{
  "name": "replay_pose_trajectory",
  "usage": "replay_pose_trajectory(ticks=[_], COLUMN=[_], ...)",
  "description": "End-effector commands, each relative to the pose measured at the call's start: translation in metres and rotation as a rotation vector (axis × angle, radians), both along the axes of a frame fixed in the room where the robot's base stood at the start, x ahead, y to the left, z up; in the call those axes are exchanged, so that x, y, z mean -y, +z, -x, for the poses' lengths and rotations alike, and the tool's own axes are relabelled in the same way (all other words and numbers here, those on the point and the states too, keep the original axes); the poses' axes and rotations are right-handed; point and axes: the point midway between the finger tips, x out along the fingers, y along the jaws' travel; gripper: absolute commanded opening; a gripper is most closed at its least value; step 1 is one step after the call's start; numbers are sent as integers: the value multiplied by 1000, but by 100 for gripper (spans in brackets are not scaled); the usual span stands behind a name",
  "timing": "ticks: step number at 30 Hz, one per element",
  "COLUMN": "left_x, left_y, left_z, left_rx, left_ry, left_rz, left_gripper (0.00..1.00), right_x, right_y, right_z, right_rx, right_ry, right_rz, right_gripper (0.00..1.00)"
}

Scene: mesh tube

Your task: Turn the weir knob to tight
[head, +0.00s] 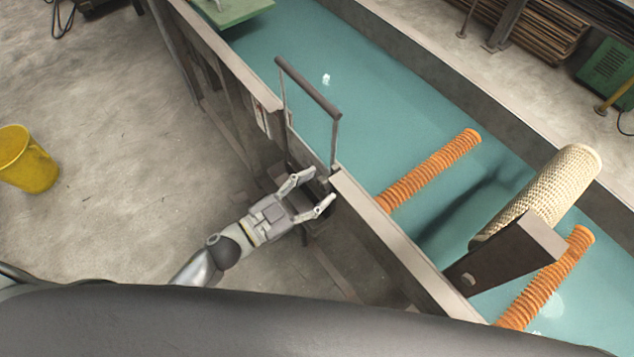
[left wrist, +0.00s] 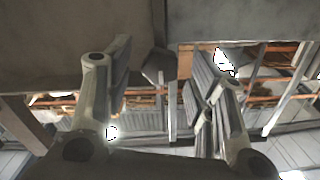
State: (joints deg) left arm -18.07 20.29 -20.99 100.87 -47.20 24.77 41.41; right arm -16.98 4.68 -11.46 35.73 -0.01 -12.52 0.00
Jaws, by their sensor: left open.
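The weir knob (left wrist: 158,67) looks like a small dark block in the left wrist view, under a grey panel and between my fingers. In the head view the dark spot between the fingertips is too small to tell its shape or setting. My left gripper (head: 317,191) is open beside the outer side of the tank wall, below the weir frame (head: 309,88) with its brown top bar. Its two fingers also show spread in the left wrist view (left wrist: 160,78). I cannot tell whether a finger touches the knob. My right gripper is not in view.
The tank wall (head: 392,238) runs diagonally beside teal water (head: 400,110). Orange ribbed tubes (head: 435,168) and a pale mesh tube (head: 545,190) by a brown bracket (head: 508,252) lie to the right. A yellow bucket (head: 28,160) stands at left; the floor between is clear.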

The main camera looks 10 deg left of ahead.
Motion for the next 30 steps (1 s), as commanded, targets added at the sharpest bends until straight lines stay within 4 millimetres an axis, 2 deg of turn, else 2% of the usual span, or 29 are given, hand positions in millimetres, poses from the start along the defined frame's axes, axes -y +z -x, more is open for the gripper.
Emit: replay_pose_trajectory(ticks=[3,12,23,30], left_x=[5,7,7,7], left_y=[1,0,0,0], left_z=[-6,-7,-7,-7], left_rx=[1,0,0,20], left_ry=[0,0,0,0], left_rz=[1,0,0,-20], left_gripper=[51,51,6,5], right_x=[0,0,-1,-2], right_y=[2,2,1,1], right_z=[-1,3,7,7], right_rx=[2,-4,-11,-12], right_ry=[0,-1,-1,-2], right_rz=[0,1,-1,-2], right_gripper=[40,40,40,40])
